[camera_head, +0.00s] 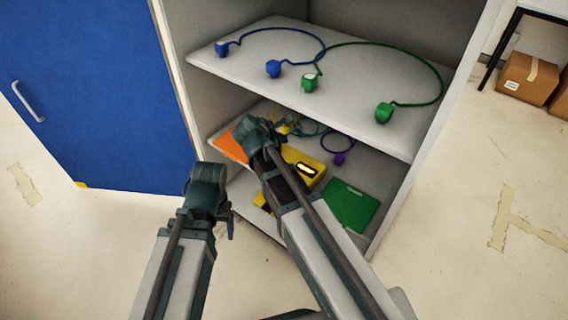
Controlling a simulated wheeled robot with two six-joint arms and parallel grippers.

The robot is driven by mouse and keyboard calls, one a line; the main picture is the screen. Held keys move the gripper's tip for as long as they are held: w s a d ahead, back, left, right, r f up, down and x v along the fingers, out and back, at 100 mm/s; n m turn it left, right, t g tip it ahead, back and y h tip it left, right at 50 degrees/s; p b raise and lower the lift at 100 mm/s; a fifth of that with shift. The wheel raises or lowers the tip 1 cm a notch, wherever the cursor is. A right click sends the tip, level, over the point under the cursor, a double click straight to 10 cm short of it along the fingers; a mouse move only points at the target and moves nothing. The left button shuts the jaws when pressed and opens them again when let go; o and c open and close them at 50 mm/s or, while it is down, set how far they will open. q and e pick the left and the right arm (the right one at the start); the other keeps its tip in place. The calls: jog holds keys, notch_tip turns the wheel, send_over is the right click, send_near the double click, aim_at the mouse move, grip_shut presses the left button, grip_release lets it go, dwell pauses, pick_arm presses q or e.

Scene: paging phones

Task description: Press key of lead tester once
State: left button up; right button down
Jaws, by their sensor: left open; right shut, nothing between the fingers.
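The lead tester appears to be the yellow box (318,178) with a bright display, on the lower shelf of the open cabinet. My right arm crosses in front of it and hides its left part; its key cannot be made out. My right gripper (280,134) is shut and empty, inside the cabinet above the lower shelf, behind and left of the box. Its fingertips are hard to see, and contact cannot be told. My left gripper (229,222) is open and empty, in front of the cabinet's lower left edge and apart from the box.
Blue leads (273,68) and green leads (384,112) lie on the upper shelf (345,85), which overhangs the lower one. An orange mat (228,147), a green mat (351,207) and a purple lead (339,158) lie below. The blue door (90,90) stands open left. Cardboard boxes (527,79) stand right.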

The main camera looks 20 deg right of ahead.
jog(key=shift+f, duration=0.1)
notch_tip(320, 180, down, 9)
jog(key=b, duration=0.8)
jog(key=shift+b, duration=0.4)
dwell(1.3)
jog(key=shift+f+b, duration=0.25)
jog(key=shift+b, duration=0.15)
jog(key=shift+f+b, duration=0.4)
jog(key=shift+b, duration=0.05)
dwell(0.6)
jog(key=shift+r, duration=0.1)
jog(key=shift+r+p, duration=0.8)
jog(key=shift+p, duration=0.1)
